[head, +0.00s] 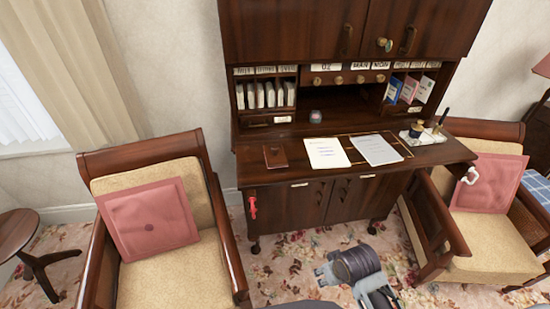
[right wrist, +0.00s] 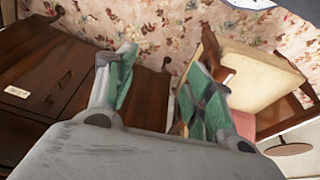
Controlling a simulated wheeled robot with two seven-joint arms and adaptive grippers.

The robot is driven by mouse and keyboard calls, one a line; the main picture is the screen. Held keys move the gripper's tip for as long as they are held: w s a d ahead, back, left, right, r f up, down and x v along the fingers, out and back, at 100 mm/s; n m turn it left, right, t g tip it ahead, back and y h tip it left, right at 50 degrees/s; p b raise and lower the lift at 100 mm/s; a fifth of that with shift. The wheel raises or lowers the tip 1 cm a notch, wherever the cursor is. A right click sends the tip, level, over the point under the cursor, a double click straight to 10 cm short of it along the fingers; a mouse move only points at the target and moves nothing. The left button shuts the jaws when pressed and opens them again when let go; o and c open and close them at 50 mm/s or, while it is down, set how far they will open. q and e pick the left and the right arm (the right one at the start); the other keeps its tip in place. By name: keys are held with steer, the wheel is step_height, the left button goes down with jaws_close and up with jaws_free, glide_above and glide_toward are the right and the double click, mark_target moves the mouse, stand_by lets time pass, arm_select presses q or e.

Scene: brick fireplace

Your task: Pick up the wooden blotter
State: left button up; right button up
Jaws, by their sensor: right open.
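A small flat reddish-brown piece (head: 275,156), which looks like the wooden blotter, lies on the left part of the desk top (head: 300,171). It is left of two paper sheets. My right gripper (head: 380,296) is low in front of the desk, over the carpet, well below and apart from the blotter. In the right wrist view its two green-padded fingers (right wrist: 165,78) are spread with nothing between them. The blotter cannot be made out in that view. My left gripper is not in view.
Two paper sheets (head: 326,153) (head: 376,150) lie mid-desk, with an inkstand (head: 418,135) to the right. Armchairs with pink cushions flank the desk, left (head: 150,217) and right (head: 487,183). Cabinet doors (head: 440,28) overhang the desk. Carpet before the desk is open.

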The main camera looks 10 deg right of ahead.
steer(key=w+a+r+m+g+y, duration=0.1)
steer(key=w+a+r+y, duration=0.1)
steer(key=w+a+r, duration=0.6)
steer(key=w+a+r+m+y, duration=0.1)
steer(key=w+a+r+y, duration=0.1)
steer(key=w+a+r, duration=0.7)
steer(key=w+d+r+m+h, duration=0.1)
steer(key=r+m, duration=0.2)
steer(key=r, duration=0.3)
steer(key=w+d+r+m+g+h, duration=0.1)
steer(key=w+d+r+m, duration=0.1)
steer(key=r, duration=0.4)
steer(key=w+d+r+m+g+h, duration=0.1)
steer(key=w+d+r+m+h, duration=0.1)
steer(key=r, duration=0.4)
steer(key=shift+w+d+r+m, duration=0.15)
steer(key=shift+d+r+m, duration=0.1)
steer(key=shift+m, duration=0.65)
stand_by(0.5)
